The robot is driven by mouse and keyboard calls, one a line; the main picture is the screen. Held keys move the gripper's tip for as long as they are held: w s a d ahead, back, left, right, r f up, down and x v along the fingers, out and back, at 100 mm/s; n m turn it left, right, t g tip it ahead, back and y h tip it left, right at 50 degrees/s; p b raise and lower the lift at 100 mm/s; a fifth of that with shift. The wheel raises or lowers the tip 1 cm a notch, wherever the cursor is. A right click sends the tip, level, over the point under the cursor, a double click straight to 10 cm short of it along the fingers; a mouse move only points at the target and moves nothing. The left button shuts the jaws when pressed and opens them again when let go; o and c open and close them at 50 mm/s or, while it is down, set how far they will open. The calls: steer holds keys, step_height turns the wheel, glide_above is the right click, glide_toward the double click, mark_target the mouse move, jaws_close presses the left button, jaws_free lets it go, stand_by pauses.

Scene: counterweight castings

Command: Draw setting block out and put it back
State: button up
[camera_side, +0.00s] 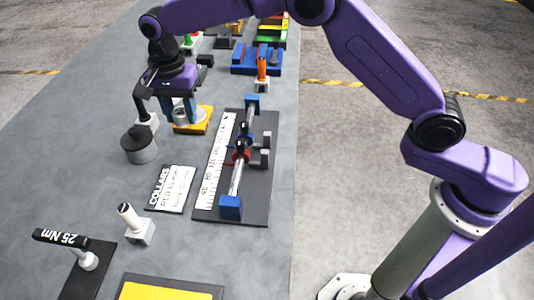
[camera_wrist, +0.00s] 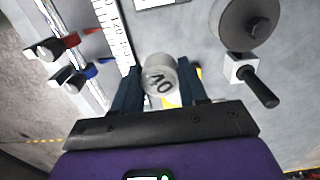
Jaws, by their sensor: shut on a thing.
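My gripper (camera_side: 181,108) is over the table, its two blue fingers shut on a pale grey cylindrical block (camera_wrist: 160,82) marked "40", which I take as the setting block. In the side view this block (camera_side: 180,117) shows between the fingers, partly hidden by them. A yellow stand (camera_side: 205,123) is just below and behind the block, and a bit of it also shows past the block in the wrist view. I cannot tell whether the block still touches the stand.
Right of the gripper is a dark base plate (camera_side: 260,208) with a rod, blue end blocks, collars and a white scale (camera_side: 216,160). A collar card (camera_side: 172,188) lies in front. Farther back are coloured blocks (camera_side: 257,61).

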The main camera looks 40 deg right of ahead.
mark_target(190, 152)
steer(key=shift+w+a, duration=0.1)
steer(key=shift+w, duration=0.05)
stand_by(0.3)
steer(key=shift+f, duration=4.7)
steer(key=shift+f, duration=0.35)
steer(key=o, duration=1)
steer(key=shift+c, duration=0.2)
steer(key=shift+r, duration=3.95)
